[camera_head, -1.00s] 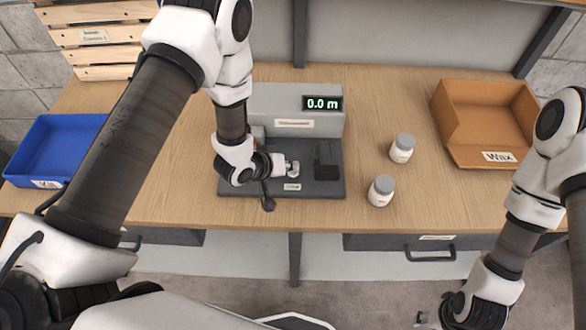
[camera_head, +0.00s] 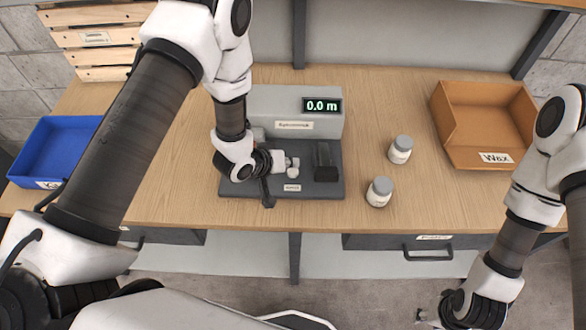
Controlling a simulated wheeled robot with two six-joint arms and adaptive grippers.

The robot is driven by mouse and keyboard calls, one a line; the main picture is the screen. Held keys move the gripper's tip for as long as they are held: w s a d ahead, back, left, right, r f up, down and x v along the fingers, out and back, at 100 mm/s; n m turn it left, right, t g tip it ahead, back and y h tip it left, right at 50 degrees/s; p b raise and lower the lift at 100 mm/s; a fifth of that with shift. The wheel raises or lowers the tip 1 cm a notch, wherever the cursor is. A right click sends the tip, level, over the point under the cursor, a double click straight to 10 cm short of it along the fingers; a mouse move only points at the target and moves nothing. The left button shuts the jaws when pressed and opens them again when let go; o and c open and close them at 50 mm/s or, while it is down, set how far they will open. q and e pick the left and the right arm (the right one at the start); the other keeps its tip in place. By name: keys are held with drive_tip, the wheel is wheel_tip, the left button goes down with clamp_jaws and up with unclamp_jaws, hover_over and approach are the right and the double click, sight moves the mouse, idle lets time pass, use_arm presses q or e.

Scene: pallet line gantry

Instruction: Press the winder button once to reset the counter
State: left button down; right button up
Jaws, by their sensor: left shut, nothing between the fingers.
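The winder is a grey box (camera_head: 265,98) on a dark base plate (camera_head: 235,188), with a lit display (camera_head: 322,106) reading "0.0 m". A dark upright block (camera_head: 326,160) stands on the right of the plate. My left gripper (camera_head: 284,164) is shut with nothing held, low over the middle of the plate, left of the block. Small pale pieces show at its tip; I cannot tell which are fingers and which are winder parts. No button can be made out clearly. My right gripper (camera_head: 428,317) is at the bottom edge, in front of the table, its fingers unclear.
Two white jars with grey lids (camera_head: 400,149) (camera_head: 379,192) stand right of the winder. An orange-brown open bin labelled "Wax" (camera_head: 494,157) is at the back right. A blue bin (camera_head: 58,142) is at the left and a wooden slatted crate (camera_head: 98,38) at the back left.

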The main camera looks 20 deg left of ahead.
sight(291, 172)
use_arm(q)
wheel_tip(291, 172, up, 5)
drive_tip(key=p, duration=0.3)
drive_tip(key=shift+f, duration=0.1)
idle(0.6)
